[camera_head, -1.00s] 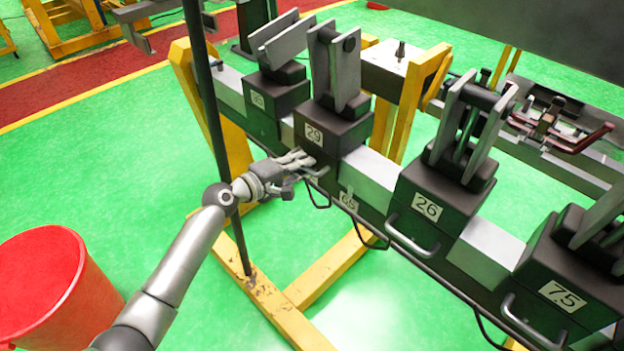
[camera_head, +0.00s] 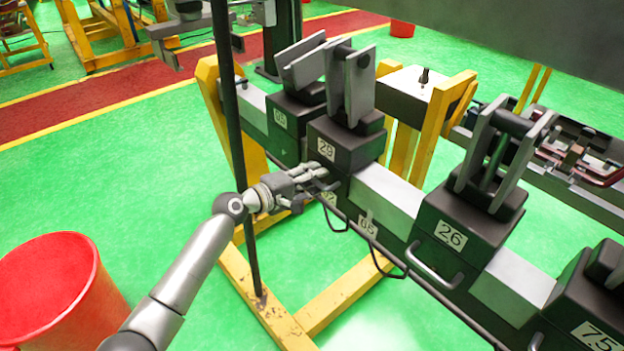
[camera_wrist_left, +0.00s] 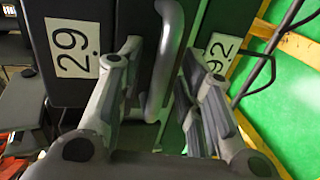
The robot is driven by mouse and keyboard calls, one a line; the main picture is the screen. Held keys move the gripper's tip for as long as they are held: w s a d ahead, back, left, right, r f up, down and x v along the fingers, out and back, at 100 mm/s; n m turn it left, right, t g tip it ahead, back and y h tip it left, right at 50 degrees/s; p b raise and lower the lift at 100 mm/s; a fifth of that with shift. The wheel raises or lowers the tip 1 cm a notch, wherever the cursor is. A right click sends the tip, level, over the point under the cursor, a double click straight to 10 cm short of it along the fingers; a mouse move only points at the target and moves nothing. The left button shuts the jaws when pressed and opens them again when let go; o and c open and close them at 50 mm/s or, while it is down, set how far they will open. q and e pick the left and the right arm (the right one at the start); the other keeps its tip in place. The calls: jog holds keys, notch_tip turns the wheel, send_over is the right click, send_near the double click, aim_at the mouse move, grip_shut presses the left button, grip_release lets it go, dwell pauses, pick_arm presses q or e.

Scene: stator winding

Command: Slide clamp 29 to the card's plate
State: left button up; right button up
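Clamp 29 (camera_head: 349,151) is a dark block with upright grey jaws on the rail. Its label also shows in the left wrist view (camera_wrist_left: 73,48). My left gripper (camera_head: 325,178) is at its front handle. In the left wrist view, the handle (camera_wrist_left: 168,60) lies between the spread fingers of my left gripper (camera_wrist_left: 165,92), with a gap to the right finger. Number plates sit along the rail: 65 (camera_head: 367,223) right of the clamp, and one reading 92 (camera_wrist_left: 222,52) just below it, partly hidden. I see no card. My right gripper is out of view.
Clamp 05 (camera_head: 291,121) stands close behind clamp 29. Clamp 26 (camera_head: 462,232) stands to the right, with bare pale rail (camera_head: 388,192) between. A dark pole (camera_head: 233,110) rises beside my left arm. A red bin (camera_head: 50,295) stands at lower left.

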pick_arm(q)
jog(key=shift+a, duration=0.1)
jog(key=v, duration=1.2)
jog(key=shift+f, duration=0.1)
